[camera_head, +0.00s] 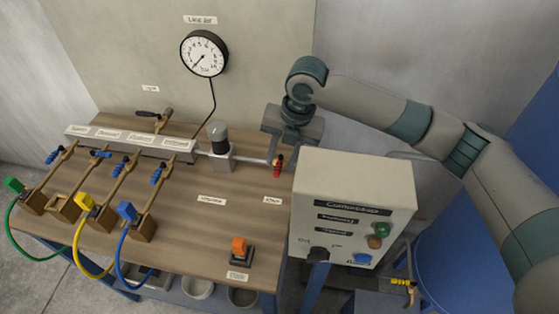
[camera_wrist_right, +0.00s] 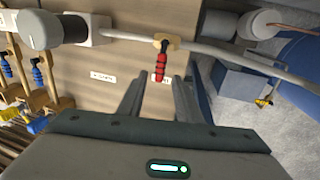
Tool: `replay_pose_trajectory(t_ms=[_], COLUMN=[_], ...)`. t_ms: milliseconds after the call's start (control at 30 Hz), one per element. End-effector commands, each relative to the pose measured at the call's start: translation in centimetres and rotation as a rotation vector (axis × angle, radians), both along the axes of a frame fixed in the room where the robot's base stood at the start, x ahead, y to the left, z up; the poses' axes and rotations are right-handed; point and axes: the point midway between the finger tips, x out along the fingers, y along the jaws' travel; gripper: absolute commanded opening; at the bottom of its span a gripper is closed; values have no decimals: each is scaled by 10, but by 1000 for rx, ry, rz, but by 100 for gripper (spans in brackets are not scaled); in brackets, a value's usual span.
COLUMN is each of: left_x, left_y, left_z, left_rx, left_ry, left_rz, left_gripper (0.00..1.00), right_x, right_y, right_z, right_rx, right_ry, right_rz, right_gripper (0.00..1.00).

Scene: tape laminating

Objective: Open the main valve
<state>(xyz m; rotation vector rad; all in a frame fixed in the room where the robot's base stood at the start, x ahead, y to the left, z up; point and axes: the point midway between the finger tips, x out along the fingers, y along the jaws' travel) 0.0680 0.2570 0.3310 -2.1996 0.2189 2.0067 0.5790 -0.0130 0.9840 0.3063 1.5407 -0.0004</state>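The valve with the red handle (camera_head: 278,166) sits on the thin pipe at the back right of the wooden bench, and I take it as the main valve. Its handle hangs across the pipe line, and it also shows in the right wrist view (camera_wrist_right: 162,65). My right gripper (camera_wrist_right: 157,92) is open and empty. Its two fingers point toward the red handle, which appears just beyond and between the fingertips, with no contact visible. In the head view the right gripper (camera_head: 283,143) is above and behind the valve. My left gripper is not in view.
A grey control box (camera_head: 352,185) stands close to the right of the valve. A grey cylinder regulator (camera_head: 219,142) is on the pipe to the left. Several blue-handled valves and coloured hoses fill the left side. A gauge (camera_head: 204,54) hangs on the wall.

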Motion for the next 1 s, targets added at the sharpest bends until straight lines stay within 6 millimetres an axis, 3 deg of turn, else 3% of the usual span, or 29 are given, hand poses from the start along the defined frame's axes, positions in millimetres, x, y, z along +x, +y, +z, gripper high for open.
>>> replay_pose_trajectory(t_ms=[233,600,633,767,1000], left_x=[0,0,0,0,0], left_y=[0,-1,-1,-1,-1], left_z=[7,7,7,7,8], left_rx=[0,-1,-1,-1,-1], left_ry=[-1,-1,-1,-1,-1], left_rz=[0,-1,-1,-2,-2], left_gripper=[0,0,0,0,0], right_x=[1,1,1,1,1], right_y=[5,5,5,5,5], right_z=[-23,-28,-28,-28,-27], right_rx=[-1,0,0,0,0], right_ry=[1,-1,-1,-1,-1], right_rz=[0,0,0,0,-2], right_gripper=[32,32,29,0,0])
